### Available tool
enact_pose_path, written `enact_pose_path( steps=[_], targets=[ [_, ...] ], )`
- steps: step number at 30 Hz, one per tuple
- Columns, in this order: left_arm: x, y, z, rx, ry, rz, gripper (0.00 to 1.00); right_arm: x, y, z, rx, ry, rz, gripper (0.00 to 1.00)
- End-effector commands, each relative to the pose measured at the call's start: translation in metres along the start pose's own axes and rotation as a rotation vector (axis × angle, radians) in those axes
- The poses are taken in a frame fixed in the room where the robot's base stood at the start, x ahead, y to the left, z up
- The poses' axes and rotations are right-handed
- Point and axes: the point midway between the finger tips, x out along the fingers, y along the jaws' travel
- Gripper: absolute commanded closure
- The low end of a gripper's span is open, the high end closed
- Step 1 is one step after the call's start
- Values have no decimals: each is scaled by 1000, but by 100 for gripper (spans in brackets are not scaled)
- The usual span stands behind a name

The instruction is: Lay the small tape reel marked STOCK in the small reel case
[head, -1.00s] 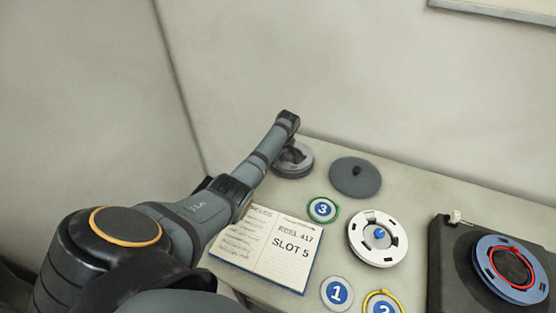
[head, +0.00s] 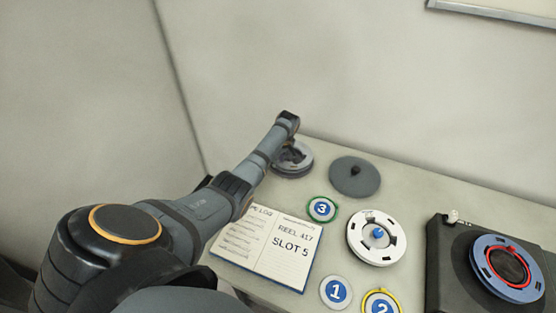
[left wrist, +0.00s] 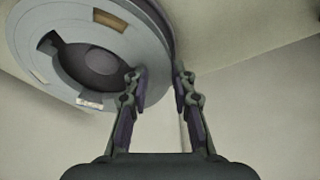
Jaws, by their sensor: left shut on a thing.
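My left gripper (left wrist: 160,85) is shut on the rim of a grey tape reel (left wrist: 75,15), one finger on each side of the rim. The reel has slots and a dark round middle; I can read no STOCK mark on it. A darker round edge shows behind its rim in the left wrist view. In the head view the gripper (head: 291,148) is at the far left of the table, over a grey round thing (head: 292,174). This looks like the reel at or over the small case, but the arm hides part of it, and I cannot tell whether they touch. My right gripper is out of view.
A dark grey disc with a knob (head: 356,177) lies just right. An open logbook (head: 262,248), a white reel (head: 358,240) and round badges numbered 3 (head: 322,209), 1 (head: 336,292) and 2 (head: 382,304) lie nearer. A black device (head: 450,265) bears a blue reel (head: 490,265).

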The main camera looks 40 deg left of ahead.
Motion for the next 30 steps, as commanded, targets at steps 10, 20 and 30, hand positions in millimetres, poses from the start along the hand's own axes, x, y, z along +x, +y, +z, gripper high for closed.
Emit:
enact_pose_path(
  steps=[10,20,30],
  targets=[
    [3,0,0,0,1,1,100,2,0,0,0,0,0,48],
    [11,0,3,0,0,1,100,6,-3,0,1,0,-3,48],
    [11,0,3,0,1,1,100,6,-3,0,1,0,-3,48]
  ],
)
